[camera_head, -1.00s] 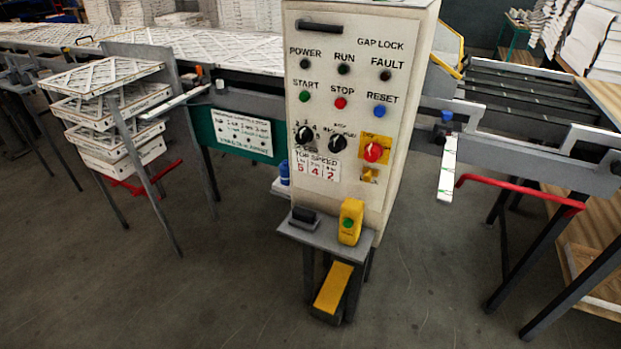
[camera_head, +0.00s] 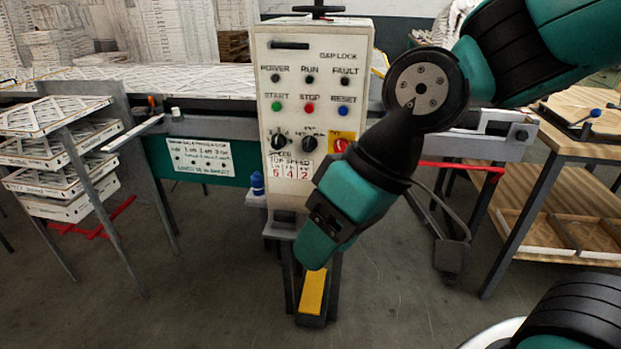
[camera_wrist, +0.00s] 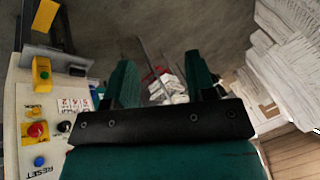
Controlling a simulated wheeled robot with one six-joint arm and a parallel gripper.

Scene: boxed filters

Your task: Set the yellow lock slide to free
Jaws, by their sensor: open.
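A yellow box with a green button (camera_wrist: 41,75) stands on the cabinet's shelf. A yellow pedal (camera_head: 312,290) is on the floor below. Stacked white filter frames (camera_head: 62,165) stand left. A wooden bench (camera_head: 575,135) stands right.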

